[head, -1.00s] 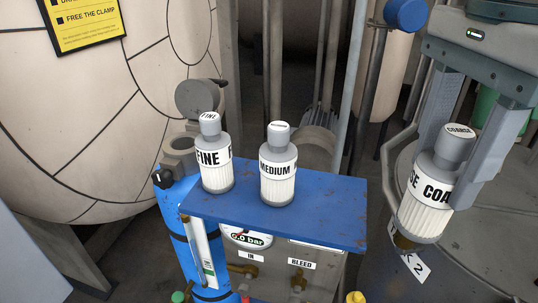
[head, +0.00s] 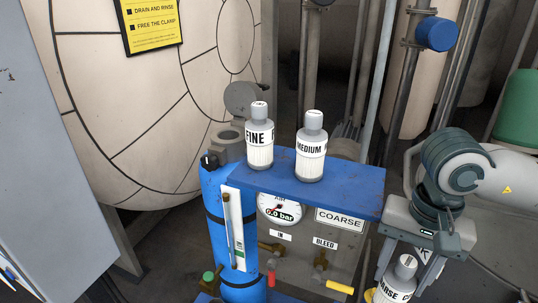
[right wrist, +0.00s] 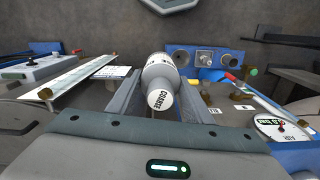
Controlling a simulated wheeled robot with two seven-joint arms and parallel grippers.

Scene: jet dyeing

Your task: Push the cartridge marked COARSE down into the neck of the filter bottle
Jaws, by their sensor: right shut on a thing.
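The COARSE cartridge (head: 397,284), white with a grey cap, is at the bottom right of the head view, partly cut off by the picture edge. My right gripper (head: 408,272) is shut on it, one finger on each side. The cartridge also shows in the right wrist view (right wrist: 159,72), its round COARSE end towards the camera. The blue filter bottle (head: 228,190) stands at the left end of the shelf. Its grey neck (head: 228,135) is open, with a round grey lid (head: 241,97) tipped up behind. The cartridge is apart from the bottle, lower and right.
The FINE (head: 259,140) and MEDIUM (head: 311,150) cartridges stand on the blue shelf (head: 350,182), right of the neck. Below it are a gauge (head: 279,209), a COARSE sign (head: 340,219) and valves, including a yellow handle (head: 340,287). A large pale vessel (head: 140,100) stands behind.

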